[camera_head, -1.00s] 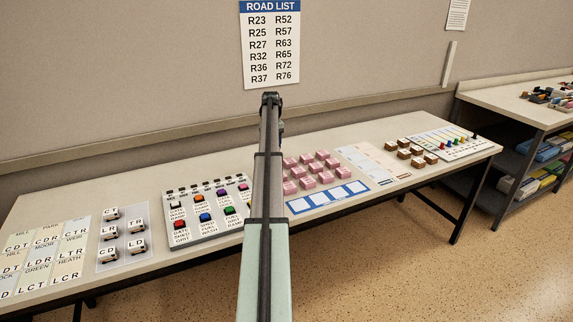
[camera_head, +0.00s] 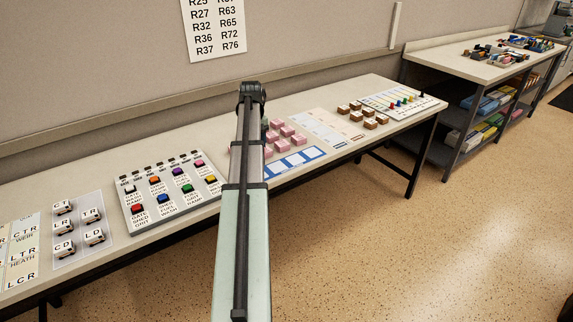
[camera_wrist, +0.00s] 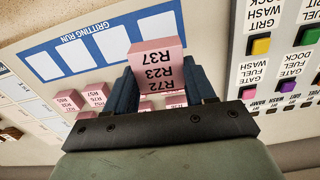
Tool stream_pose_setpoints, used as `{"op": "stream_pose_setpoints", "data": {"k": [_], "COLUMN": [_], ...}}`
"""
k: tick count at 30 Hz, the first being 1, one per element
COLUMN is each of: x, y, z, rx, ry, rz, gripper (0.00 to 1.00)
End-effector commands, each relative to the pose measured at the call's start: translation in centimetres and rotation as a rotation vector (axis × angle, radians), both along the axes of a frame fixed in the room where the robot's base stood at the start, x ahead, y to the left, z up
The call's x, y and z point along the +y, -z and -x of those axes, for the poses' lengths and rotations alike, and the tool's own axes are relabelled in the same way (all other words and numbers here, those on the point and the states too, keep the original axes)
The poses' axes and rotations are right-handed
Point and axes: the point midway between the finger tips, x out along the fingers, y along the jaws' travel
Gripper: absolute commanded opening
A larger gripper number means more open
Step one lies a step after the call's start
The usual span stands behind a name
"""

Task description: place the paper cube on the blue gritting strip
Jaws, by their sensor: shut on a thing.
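My gripper (camera_wrist: 165,88) is shut on a pink cube (camera_wrist: 157,60) in the wrist view. The blue gritting strip (camera_wrist: 62,52), marked GRITTING RUN, lies on the table with a row of empty white cells. The held cube covers part of the strip's right end in this view; I cannot tell its height above the table.
Other pink cubes (camera_head: 287,131) stand behind the strip, and some show in the wrist view (camera_wrist: 96,89). A button panel (camera_head: 130,207) is left of my arm. Brown blocks (camera_head: 369,124) and a slider board (camera_head: 410,104) stand to the right. A road list (camera_head: 214,28) hangs on the wall.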

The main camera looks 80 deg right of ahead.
Motion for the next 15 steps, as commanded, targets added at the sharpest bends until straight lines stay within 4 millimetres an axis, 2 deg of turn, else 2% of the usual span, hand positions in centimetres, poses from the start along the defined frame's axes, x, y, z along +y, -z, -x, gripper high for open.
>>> {"op": "stream_pose_setpoints", "data": {"k": [7, 15], "x": [0.1, 0.2], "y": [0.9, 4.9], "z": [0.0, 0.0], "rx": [0.003, 0.003], "ry": [-0.064, -0.063], "rz": [-0.01, -0.011], "gripper": [0.24, 0.24]}}
